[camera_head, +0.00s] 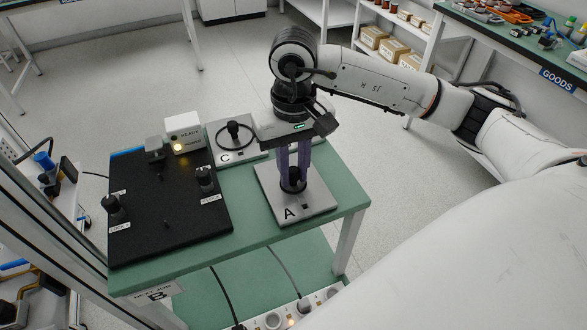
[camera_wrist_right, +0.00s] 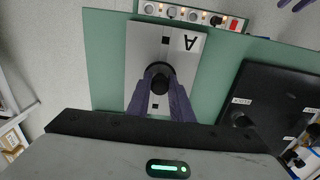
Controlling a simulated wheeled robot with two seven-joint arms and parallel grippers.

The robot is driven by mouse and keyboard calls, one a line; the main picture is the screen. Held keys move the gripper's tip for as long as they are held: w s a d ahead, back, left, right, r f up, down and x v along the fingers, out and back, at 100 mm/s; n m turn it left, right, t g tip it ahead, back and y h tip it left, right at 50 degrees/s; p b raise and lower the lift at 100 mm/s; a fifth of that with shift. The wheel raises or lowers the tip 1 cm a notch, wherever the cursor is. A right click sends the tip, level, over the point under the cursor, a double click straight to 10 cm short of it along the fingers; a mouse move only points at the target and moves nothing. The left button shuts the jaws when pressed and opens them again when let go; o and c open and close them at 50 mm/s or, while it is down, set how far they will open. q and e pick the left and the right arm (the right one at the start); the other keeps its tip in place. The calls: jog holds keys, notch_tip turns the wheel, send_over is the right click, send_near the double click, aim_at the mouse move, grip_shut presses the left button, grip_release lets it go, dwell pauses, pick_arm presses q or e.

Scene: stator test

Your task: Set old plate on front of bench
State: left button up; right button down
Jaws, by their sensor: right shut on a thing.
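A light grey plate marked A (camera_head: 318,207) with a black knob is at the right part of the green bench (camera_head: 262,236). It also shows in the right wrist view (camera_wrist_right: 140,45). My right gripper (camera_head: 293,184) points down with its purple fingers shut on the black knob (camera_wrist_right: 160,78). The plate looks level, on or just above the bench top; I cannot tell which. A second grey plate marked C (camera_head: 222,147), with a black knob, lies at the bench's back. Purple fingertips, apparently my left gripper (camera_wrist_right: 292,4), show at the wrist view's top edge, cut off.
A black fixture board (camera_head: 185,222) with clamps labelled LOCK fills the bench's left part. A white box (camera_head: 184,133) with a lit yellow lamp stands behind it. A lower green shelf (camera_head: 240,285) carries a strip with knobs. A goods table (camera_head: 480,35) stands back right.

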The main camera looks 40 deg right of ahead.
aim_at(294, 170)
jog(key=shift+f, duration=0.2)
jog(key=c, duration=1.6)
grip_release()
jog(key=shift+o, duration=0.2)
jog(key=shift+r, duration=0.1)
notch_tip(294, 170, up, 12)
jog(key=shift+r+p, duration=0.15)
jog(key=shift+p, duration=0.3)
